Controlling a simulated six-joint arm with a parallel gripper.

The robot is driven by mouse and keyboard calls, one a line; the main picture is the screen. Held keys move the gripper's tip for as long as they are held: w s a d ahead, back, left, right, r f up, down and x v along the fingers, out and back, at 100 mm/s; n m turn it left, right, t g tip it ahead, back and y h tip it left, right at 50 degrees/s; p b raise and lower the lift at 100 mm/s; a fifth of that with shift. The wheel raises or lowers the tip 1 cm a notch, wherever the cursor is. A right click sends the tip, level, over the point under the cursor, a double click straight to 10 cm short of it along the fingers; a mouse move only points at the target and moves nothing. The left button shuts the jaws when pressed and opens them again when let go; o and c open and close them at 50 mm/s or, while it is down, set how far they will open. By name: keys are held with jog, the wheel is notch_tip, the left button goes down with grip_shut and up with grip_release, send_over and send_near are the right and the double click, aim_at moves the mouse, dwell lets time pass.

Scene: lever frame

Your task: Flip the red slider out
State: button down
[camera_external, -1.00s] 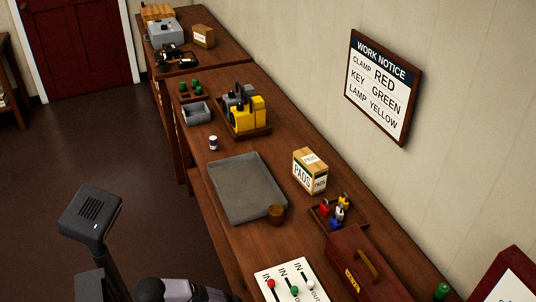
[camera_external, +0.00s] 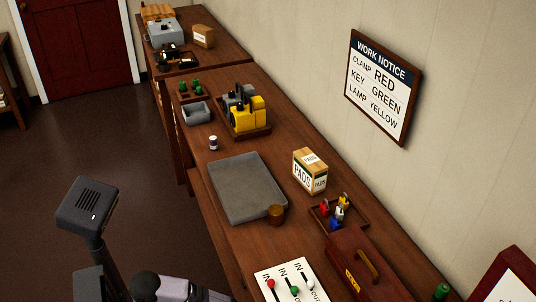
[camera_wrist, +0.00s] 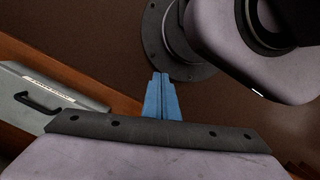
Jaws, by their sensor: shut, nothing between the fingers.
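The white lever panel (camera_external: 310,285) lies at the bottom of the external view, partly cut off by the frame's lower edge. The red slider (camera_external: 271,283) has a round red knob and is the leftmost of three, just below an "IN" label. A green slider (camera_external: 294,291) and a white slider (camera_external: 311,286) stand to its right; an "OUT" label shows by the white one. My gripper (camera_wrist: 161,78) shows in the wrist view as two blue fingers pressed together, with nothing between them. The red slider is not visible in the wrist view, and the gripper is outside the external view.
A dark red box (camera_external: 357,268) with a handle stands right of the panel. A grey case (camera_wrist: 45,100) with a black handle shows left in the wrist view.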

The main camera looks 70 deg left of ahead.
jog(key=s+d+r+n+g+p, duration=0.2)
jog(key=s+d+r+n, duration=0.1)
jog(key=s+d+r, duration=0.3)
jog(key=w+a+r+y+p, duration=0.2)
jog(key=a+r+p, duration=0.3)
jog(key=r+p, duration=0.3)
jog(key=w+a+r+y+p, duration=0.15)
jog(key=a+r+p, duration=0.35)
jog(key=r, duration=0.5)
jog(key=w+a+r+y+p, duration=0.2)
jog(key=a+r+p, duration=0.2)
jog(key=r+p, duration=0.45)
jog(key=w+d+r+t+h+p, duration=0.2)
jog(key=w+r+h+p, duration=0.4)
jog(key=w+r+p, duration=1.4)
jog(key=w+d+p, duration=0.1)
jog(key=w+p, duration=0.1)
jog(key=p, duration=0.5)
jog(key=shift+w+d+r+t+p, duration=0.2)
jog(key=shift+w+t+p, duration=0.1)
jog(key=shift+p, duration=0.05)
jog(key=shift+f+h, duration=0.1)
jog(key=shift+h, duration=0.15)
